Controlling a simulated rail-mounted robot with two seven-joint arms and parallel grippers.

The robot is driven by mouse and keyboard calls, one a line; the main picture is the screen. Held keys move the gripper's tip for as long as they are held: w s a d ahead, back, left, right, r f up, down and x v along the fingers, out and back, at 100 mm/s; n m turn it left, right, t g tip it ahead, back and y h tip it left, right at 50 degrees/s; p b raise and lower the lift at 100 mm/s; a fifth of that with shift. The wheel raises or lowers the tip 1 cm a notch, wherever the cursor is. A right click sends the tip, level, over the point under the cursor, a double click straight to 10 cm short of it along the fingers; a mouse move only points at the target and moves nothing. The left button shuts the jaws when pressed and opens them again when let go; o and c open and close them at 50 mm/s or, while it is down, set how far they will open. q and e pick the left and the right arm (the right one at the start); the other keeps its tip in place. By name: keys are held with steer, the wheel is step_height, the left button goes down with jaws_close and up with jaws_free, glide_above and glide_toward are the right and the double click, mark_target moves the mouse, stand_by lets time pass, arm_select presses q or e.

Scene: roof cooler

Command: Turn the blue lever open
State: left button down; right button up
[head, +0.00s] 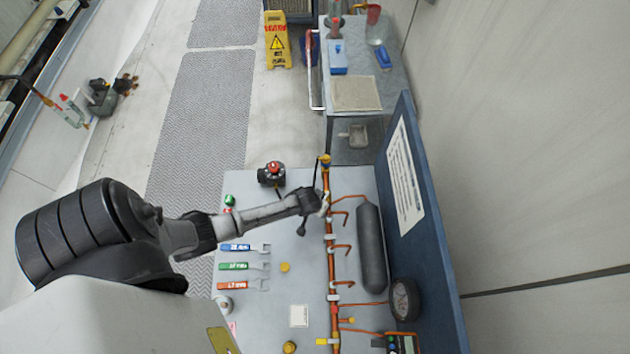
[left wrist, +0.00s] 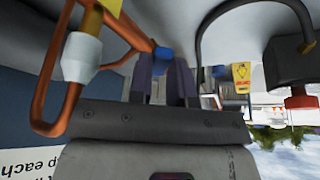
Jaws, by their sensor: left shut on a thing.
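The blue lever (left wrist: 162,53) shows as a small blue piece beside the copper pipe (left wrist: 125,25) in the left wrist view. My left gripper (left wrist: 165,68) has its two dark fingers on either side of it and is shut on it. In the head view my left gripper (head: 321,204) is at the upright copper pipe line (head: 333,268) on the grey bench, and the lever is hidden there. How far the lever is turned cannot be told. My right gripper is in neither view.
A black device with a red knob (head: 272,172) is near the bench's far edge.

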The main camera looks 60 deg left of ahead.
arm_select(q)
steer(key=c, duration=1)
jaws_free()
steer(key=shift+c, duration=0.2)
steer(key=v, duration=1.3)
steer(key=shift+s+r+p, duration=0.25)
steer(key=shift+r+p, duration=0.05)
steer(key=shift+p, duration=0.15)
steer(key=shift+d, duration=0.1)
steer(key=shift+c, duration=0.3)
